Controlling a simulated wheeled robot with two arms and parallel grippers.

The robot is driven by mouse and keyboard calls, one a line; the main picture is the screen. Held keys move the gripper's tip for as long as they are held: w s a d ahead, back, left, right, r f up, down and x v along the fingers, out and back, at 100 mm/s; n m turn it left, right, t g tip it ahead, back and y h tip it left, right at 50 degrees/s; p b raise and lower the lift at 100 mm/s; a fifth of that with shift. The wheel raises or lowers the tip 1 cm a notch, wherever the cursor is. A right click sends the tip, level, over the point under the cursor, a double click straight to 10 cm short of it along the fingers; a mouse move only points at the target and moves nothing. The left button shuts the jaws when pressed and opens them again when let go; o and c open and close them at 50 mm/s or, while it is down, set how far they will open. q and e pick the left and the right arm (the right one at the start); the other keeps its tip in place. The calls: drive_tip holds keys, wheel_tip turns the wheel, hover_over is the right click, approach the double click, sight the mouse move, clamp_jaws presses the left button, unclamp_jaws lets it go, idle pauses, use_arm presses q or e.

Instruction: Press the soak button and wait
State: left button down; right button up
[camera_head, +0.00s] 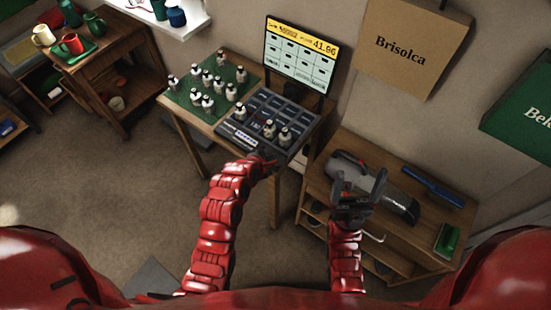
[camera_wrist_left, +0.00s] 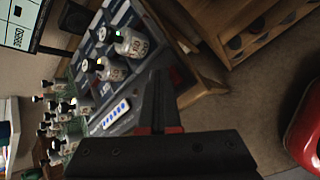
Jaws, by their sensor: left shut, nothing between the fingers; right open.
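A dark tuner panel (camera_head: 268,118) with a grid of square recesses lies on the wooden table's right side. A pale strip with blue marks (camera_head: 245,139) runs along its front face; it also shows in the left wrist view (camera_wrist_left: 115,115). A small red lit readout (camera_wrist_left: 176,76) is on the panel's front edge. I cannot tell which part is the soak button. Small white bottles (camera_head: 284,137) stand in some recesses. My left gripper (camera_head: 263,162) is shut and empty at the panel's front edge; contact is unclear. My right gripper (camera_head: 358,197) is open and empty, over the lower shelf unit.
More bottles (camera_head: 208,79) stand on a green mat (camera_head: 178,96) left of the panel. A screen (camera_head: 299,56) reading 41.96 stands behind it. The shelf unit (camera_head: 400,235) at right carries a grey and black tool (camera_head: 400,204), a blue bar (camera_head: 432,187) and a green block (camera_head: 446,239).

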use_arm(q)
drive_tip(key=shift+f, duration=0.25)
drive_tip(key=shift+r, duration=0.15)
drive_tip(key=shift+r+p, duration=0.7)
drive_tip(key=shift+r, duration=0.15)
drive_tip(key=shift+r+p, duration=1.8)
drive_tip(key=shift+r, duration=0.8)
drive_tip(key=shift+w+a+f, duration=0.1)
